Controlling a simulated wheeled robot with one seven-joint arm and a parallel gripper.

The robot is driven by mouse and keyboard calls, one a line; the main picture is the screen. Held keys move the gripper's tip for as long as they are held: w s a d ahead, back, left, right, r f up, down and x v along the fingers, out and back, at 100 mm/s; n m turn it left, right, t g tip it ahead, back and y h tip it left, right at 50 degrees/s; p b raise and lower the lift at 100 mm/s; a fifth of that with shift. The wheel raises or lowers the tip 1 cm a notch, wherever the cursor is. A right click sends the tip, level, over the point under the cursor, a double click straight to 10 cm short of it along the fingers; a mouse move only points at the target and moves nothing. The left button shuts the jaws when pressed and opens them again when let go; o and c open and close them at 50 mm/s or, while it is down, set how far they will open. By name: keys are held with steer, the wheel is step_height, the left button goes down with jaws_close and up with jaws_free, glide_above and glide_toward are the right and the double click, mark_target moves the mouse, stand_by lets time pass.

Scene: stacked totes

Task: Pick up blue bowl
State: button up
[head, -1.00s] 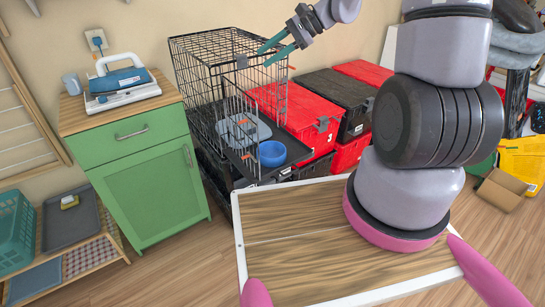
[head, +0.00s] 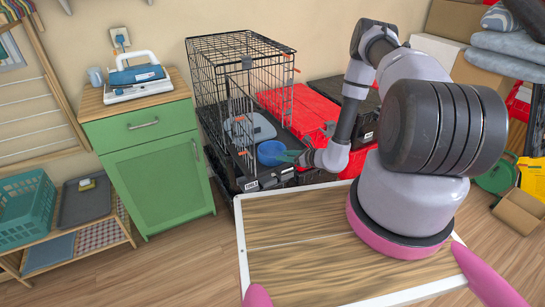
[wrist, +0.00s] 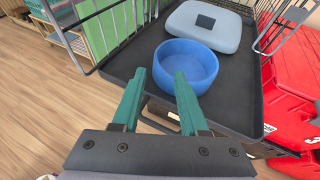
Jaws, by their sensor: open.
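The blue bowl (head: 271,153) stands upright on the black tray floor of the wire crate, near its open front. In the wrist view the bowl (wrist: 186,66) lies just beyond the fingertips. My gripper (wrist: 158,76) is open and empty, its two teal fingers apart and pointing at the bowl's near side. The left fingertip is left of the bowl and the right one overlaps its near wall in the picture; I cannot tell whether it touches. In the head view my gripper (head: 290,157) is at the bowl's right side.
The wire crate (head: 225,85) encloses the left and back. Red totes (head: 300,108) stand right of it. A green cabinet (head: 155,170) is at the left.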

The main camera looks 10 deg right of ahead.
mark_target(264, 155)
steer(key=x, duration=0.5)
steer(key=shift+w+a+f, duration=0.1)
steer(key=shift+f, duration=0.35)
steer(key=x, duration=0.5)
steer(key=shift+a+r, duration=0.1)
steer(key=shift+a, duration=0.1)
jaws_close()
stand_by(0.8)
